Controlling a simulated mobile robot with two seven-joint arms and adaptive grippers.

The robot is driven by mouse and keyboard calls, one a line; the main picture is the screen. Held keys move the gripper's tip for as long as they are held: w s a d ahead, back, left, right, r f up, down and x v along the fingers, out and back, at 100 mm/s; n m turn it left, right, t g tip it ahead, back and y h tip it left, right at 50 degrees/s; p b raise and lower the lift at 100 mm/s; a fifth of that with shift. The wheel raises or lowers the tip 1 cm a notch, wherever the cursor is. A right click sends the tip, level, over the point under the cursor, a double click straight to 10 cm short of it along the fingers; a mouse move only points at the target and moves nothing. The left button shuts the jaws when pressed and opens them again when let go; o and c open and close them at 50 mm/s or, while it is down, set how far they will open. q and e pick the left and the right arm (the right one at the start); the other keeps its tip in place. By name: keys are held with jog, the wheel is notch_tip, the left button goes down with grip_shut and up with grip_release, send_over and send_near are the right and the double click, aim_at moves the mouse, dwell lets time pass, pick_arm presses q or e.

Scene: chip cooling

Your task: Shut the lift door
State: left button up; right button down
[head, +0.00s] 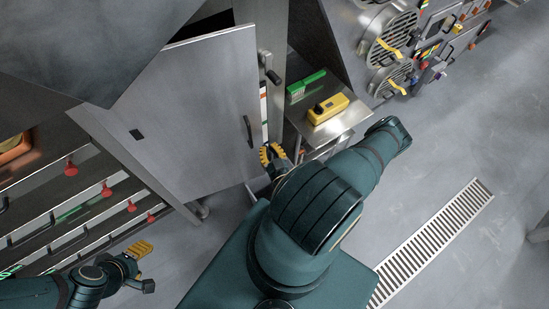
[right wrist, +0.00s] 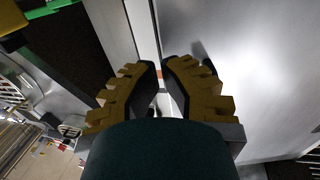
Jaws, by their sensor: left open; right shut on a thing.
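The lift door (head: 195,110) is a large flat grey panel with a dark bar handle (head: 248,131) near its right edge. It stands open, swung out from its frame. In the right wrist view the door (right wrist: 255,80) fills the right side. My right gripper (head: 271,155) is at the door's handle-side edge, below the handle. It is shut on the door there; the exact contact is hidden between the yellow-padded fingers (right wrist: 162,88). My left gripper (head: 145,268) is open and empty at the lower left, apart from the door.
A steel side table (head: 325,125) with a yellow device (head: 327,109) and a green box (head: 305,86) stands right of the door. Racks with red knobs (head: 71,166) are at left. A floor grate (head: 430,245) lies at right, with open floor around it.

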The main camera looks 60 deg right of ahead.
jog(key=shift+x, duration=1.55)
